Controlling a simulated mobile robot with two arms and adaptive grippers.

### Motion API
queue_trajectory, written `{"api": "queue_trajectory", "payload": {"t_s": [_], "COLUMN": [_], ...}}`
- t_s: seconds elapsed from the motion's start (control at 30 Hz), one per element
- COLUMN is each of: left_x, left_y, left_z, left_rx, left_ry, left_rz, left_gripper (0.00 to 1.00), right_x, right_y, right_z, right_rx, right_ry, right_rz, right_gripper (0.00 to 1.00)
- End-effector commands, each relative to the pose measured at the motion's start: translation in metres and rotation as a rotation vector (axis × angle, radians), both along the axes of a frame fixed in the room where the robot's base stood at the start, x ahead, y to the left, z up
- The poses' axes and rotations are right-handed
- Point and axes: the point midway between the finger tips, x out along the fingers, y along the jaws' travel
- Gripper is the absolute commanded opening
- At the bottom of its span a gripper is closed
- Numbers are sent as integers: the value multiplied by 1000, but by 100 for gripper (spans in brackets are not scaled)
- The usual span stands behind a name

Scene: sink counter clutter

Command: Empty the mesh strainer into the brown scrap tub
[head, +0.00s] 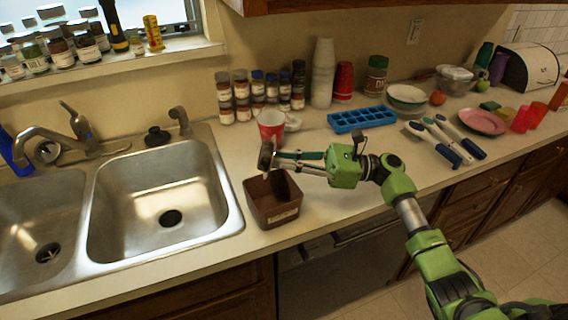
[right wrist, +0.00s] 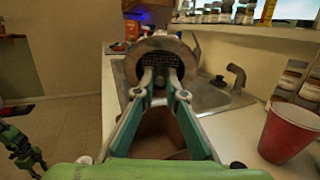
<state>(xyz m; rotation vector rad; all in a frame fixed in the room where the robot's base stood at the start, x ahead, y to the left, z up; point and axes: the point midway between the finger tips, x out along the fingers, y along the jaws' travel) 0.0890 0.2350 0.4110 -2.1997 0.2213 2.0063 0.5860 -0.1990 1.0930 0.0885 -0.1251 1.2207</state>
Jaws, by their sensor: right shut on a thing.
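My right gripper (head: 273,157) is shut on the mesh strainer (head: 266,154), which shows as a small dark shape at the fingertips. In the right wrist view, the strainer (right wrist: 150,45) is a round metal rim with dark mesh, held between the fingertips (right wrist: 160,82). It appears turned on its side; I cannot tell what is in it. The brown scrap tub (head: 262,212) stands on the counter by the sink, below the gripper and strainer. Part of it shows between the fingers in the right wrist view (right wrist: 158,124). My left gripper is not in the head view.
A double steel sink (head: 110,215) lies left of the tub. A red cup (head: 271,121) stands close behind the gripper. Spice jars (head: 241,98), stacked white cups (head: 323,75) and a blue ice tray (head: 361,119) are behind and right.

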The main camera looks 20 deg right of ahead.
Motion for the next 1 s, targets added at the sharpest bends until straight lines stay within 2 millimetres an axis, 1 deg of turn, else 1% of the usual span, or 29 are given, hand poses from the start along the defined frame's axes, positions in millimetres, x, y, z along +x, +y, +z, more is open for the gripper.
{"api": "queue_trajectory", "payload": {"t_s": [0.03, 0.8, 0.93, 1.0], "left_x": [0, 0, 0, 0], "left_y": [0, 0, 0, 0], "left_z": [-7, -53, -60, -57], "left_rx": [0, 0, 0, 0], "left_ry": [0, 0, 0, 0], "left_rz": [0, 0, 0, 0], "left_gripper": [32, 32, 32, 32], "right_x": [0, 1, 1, 1], "right_y": [0, 2, 3, 2], "right_z": [-3, -10, -10, -7], "right_rx": [16, 228, 261, 261], "right_ry": [-6, -84, -96, -97], "right_rz": [0, -1, 0, 0], "right_gripper": [0, 0, 0, 0]}}
